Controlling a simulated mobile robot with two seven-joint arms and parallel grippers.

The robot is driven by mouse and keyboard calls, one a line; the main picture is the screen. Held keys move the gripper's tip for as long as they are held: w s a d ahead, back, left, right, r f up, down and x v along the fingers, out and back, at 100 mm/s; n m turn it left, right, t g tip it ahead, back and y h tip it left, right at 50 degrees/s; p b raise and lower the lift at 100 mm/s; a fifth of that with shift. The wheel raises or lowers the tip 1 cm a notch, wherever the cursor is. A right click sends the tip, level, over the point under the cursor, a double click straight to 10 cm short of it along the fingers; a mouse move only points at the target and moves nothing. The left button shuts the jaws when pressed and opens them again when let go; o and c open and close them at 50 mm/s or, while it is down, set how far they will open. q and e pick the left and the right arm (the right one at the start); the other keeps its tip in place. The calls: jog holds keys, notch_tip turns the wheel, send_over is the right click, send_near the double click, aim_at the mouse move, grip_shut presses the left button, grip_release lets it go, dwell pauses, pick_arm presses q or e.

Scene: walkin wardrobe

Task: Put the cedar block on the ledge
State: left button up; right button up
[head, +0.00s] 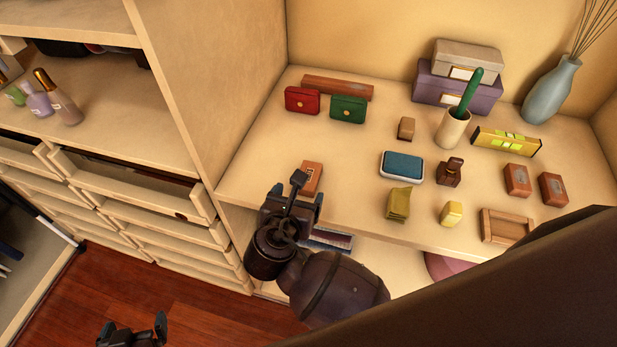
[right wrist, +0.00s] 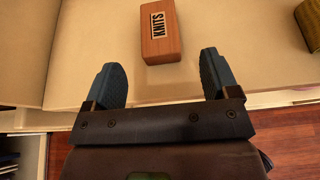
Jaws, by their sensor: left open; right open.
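A reddish-brown wooden block labelled "KNITS" (right wrist: 162,30), which looks like cedar, lies on the shelf near its front edge. In the head view the block (head: 312,176) is partly hidden by my right gripper (head: 294,194). My right gripper is open just in front of the block. In the right wrist view the block is beyond the fingertips (right wrist: 160,66), between their lines and apart from them. My left gripper (head: 132,330) is open and empty, low over the floor at the bottom left. A long reddish-brown wooden ledge (head: 337,87) runs along the back of the shelf.
A red purse (head: 302,100) and a green purse (head: 348,109) stand before the ledge. Two similar labelled blocks (head: 517,180) (head: 553,188) lie to the right. A side panel (head: 222,80) bounds the left.

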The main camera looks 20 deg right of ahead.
jog(key=shift+x, duration=0.9)
jog(key=x, duration=0.4)
jog(key=shift+w+d+f, duration=0.1)
jog(key=shift+w+d, duration=0.05)
jog(key=c, duration=1.1)
pick_arm(q)
jog(key=shift+w+f, duration=0.1)
pick_arm(e)
jog(key=shift+o, duration=0.2)
jog(key=shift+r, duration=0.25)
pick_arm(q)
jog(key=shift+s+r+p, duration=0.25)
jog(key=shift+r+p, duration=0.65)
jog(key=shift+p, duration=0.35)
pick_arm(e)
notch_tip(320, 180, up, 20)
jog(key=shift+f, duration=0.15)
